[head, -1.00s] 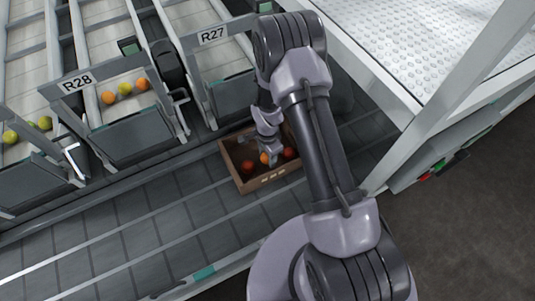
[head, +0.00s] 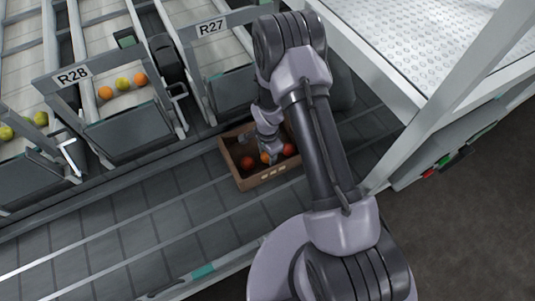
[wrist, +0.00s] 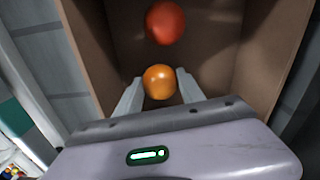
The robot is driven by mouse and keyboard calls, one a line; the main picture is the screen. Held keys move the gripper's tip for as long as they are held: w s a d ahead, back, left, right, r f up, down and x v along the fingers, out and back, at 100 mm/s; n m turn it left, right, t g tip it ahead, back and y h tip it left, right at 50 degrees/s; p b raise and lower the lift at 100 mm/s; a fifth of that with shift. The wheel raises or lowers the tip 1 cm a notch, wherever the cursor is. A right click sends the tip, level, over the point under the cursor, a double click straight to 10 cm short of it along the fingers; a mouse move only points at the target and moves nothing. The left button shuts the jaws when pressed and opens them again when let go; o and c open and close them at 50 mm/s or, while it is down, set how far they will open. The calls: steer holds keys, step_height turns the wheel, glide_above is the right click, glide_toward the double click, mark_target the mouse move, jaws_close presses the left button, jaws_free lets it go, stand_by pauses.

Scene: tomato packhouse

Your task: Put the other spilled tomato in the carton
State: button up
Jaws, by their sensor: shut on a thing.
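The open brown carton (head: 240,182) stands on the grey conveyor below lane R27. My gripper (wrist: 160,76) is down inside the carton, its two fingers shut on an orange tomato (wrist: 160,83). In the head view that orange tomato (head: 265,157) is partly hidden by the gripper. A red tomato (wrist: 165,22) lies in the carton just beyond the held one in the wrist view. The head view shows one red tomato (head: 247,162) left of my gripper and another red tomato (head: 288,150) to its right. Whether the held tomato touches the carton floor cannot be told.
Lane R28 (head: 125,112) holds several tomatoes behind its gate, and more lie in the lane at far left. Lane R27's gate (head: 228,95) stands close behind the carton. A white frame post (head: 415,135) rises at right. The conveyor (head: 130,235) left of the carton is clear.

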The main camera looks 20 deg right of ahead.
steer(key=shift+f+b, duration=0.35)
steer(key=shift+f, duration=0.05)
steer(key=o, duration=1)
steer(key=c, duration=0.3)
steer(key=shift+r+p, duration=2.2)
steer(key=shift+r, duration=1.4)
steer(key=shift+f, duration=0.1)
